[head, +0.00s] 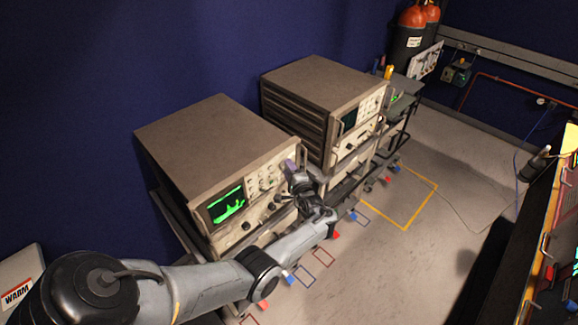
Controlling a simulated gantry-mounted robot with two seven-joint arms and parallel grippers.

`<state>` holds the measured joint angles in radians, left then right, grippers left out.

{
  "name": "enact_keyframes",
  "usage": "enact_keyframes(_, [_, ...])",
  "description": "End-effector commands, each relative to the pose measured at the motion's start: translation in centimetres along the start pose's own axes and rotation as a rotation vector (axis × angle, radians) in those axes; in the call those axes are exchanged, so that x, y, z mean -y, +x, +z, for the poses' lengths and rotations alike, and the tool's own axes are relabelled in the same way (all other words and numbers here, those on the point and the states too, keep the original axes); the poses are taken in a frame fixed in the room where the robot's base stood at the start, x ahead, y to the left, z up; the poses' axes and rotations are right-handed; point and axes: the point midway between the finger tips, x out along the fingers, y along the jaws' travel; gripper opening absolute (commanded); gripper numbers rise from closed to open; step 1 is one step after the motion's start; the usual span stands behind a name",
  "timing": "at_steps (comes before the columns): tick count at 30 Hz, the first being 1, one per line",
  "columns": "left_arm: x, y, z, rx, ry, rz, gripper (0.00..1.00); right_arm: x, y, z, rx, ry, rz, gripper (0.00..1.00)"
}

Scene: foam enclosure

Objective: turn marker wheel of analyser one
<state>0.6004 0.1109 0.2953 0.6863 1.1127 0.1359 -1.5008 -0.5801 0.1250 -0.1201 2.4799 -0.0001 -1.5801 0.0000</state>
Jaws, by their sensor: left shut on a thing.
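The near analyser (215,150) is a beige and brown box with a lit green trace on its screen (227,206) and several knobs on its front panel. My left arm reaches in from the lower left. My left gripper (291,170) is at the right end of this front panel, shut on the marker wheel there. The gripper hides the wheel almost entirely, so its angle cannot be seen. My right gripper is not in view.
A second analyser (318,88) with a dark screen stands behind to the right. Coloured outlines (410,212) mark the grey floor. A bench with equipment (545,245) is at the right edge. The middle floor is clear.

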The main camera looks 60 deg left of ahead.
Motion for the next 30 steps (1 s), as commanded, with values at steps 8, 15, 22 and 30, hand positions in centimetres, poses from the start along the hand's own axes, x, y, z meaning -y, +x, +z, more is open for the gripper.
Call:
enact_keyframes(8, [0.09, 0.01, 0.00, 0.001, 0.036, 0.015, 0.11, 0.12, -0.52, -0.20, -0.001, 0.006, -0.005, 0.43])
enact_keyframes(15, [0.04, 0.02, 0.00, 0.001, 0.037, 0.016, 0.11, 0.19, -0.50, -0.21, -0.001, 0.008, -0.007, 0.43])
enact_keyframes(22, [0.04, 0.02, 0.00, 0.001, 0.037, 0.016, 0.62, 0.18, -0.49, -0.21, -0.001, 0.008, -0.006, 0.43])
enact_keyframes(30, [0.03, 0.01, -0.01, 0.000, 0.037, 0.016, 0.67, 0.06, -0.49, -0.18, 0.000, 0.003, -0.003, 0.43])
